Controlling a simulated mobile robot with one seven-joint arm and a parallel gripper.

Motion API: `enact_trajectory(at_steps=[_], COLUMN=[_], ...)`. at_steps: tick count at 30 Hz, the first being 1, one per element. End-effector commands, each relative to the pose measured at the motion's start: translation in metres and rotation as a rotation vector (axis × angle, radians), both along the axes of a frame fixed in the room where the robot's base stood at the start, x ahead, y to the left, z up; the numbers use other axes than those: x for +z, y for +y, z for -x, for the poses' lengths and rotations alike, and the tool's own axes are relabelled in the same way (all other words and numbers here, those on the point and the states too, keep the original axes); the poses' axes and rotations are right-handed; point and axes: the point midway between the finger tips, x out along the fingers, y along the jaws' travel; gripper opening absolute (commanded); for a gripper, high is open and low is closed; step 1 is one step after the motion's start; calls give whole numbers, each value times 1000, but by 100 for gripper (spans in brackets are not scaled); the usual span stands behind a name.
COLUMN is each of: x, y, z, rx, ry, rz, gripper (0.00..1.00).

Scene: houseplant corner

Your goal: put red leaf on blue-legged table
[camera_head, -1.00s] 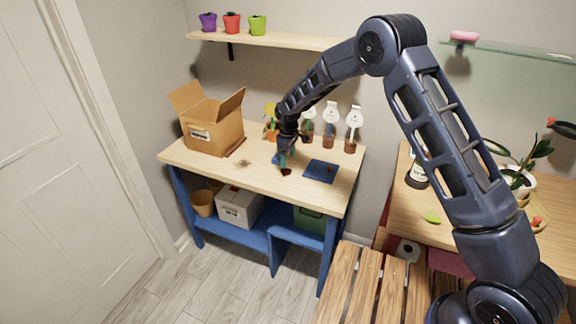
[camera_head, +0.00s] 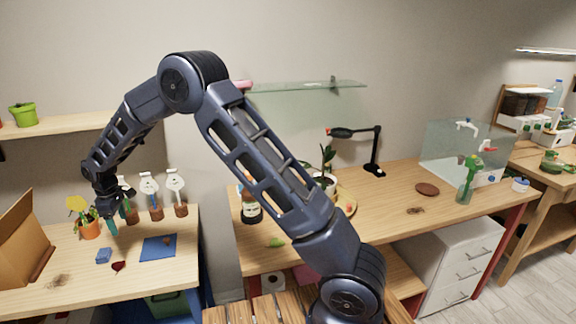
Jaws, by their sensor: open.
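The small dark red leaf (camera_head: 119,266) lies on the wooden top of the blue-legged table (camera_head: 98,289), between a small blue block (camera_head: 104,255) and a flat blue square (camera_head: 159,247). My gripper (camera_head: 112,228) is at the left, pointing down above the back part of this table. It is open and empty, apart from the leaf and higher than it.
An open cardboard box (camera_head: 28,240) stands at the table's left. A yellow-flowered orange pot (camera_head: 88,227) and several brown pots with white tags line the back. At right is a red-legged table (camera_head: 400,215) with a bottle (camera_head: 251,205), plant and black lamp (camera_head: 376,150).

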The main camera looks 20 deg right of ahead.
Motion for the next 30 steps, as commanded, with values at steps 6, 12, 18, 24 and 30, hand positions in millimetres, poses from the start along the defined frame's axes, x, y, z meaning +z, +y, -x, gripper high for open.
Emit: enact_trajectory(at_steps=[6, 12, 18, 24, 30], x=[78, 137, 185, 224, 253], y=[-89, -171, -254, -334, -407], z=[-30, -39, -33, -13, 18], rx=[-168, -320, -472, -624, -777], ry=[-31, -59, -87, -116, -146], rz=[-35, -64, -92, -121, -150], gripper=[71, 71, 71, 71, 71])
